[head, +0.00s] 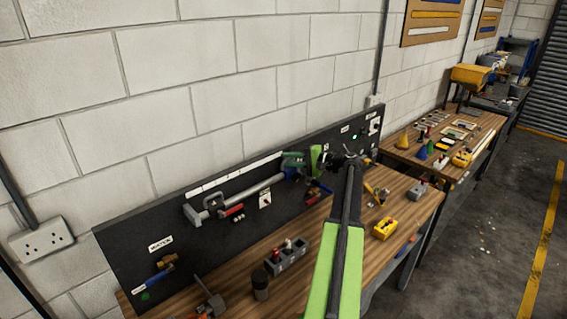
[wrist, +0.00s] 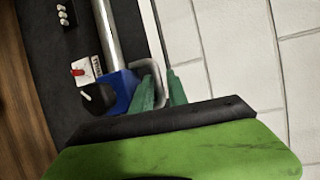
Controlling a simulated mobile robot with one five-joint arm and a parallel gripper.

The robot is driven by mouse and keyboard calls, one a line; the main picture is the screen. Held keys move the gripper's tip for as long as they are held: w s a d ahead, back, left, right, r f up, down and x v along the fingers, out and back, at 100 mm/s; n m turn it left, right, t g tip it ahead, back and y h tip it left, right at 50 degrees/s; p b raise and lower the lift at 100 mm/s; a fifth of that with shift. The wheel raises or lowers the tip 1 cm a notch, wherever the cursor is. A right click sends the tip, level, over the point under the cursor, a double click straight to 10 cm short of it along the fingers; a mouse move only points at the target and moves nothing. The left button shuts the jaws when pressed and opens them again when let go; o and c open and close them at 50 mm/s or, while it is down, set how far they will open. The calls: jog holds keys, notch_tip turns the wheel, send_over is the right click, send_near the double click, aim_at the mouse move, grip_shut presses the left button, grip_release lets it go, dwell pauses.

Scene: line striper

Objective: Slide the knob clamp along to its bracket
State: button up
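The blue knob clamp (wrist: 122,92) sits on a grey rail (wrist: 108,38) in the wrist view, with a dark knob on its left side. A bent grey rod (wrist: 157,72) stands out beside the clamp. My gripper (wrist: 161,80) has its two teal fingers on either side of this rod, a small gap apart. I cannot tell if they press on it. In the head view my gripper (head: 293,160) is at the right end of the rail (head: 250,189), partly hiding the clamp. A grey bracket-like piece (head: 193,213) is at the rail's left end.
The rail is mounted on a black panel (head: 130,235) behind a wooden bench (head: 335,235). A grey block (head: 287,257) with knobs and a yellow box (head: 385,229) stand on the bench. A white switch plate (head: 265,199) is below the rail.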

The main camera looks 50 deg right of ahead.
jog(key=p+v, duration=0.3)
jog(key=v, duration=1.4)
jog(key=shift+s, duration=0.2)
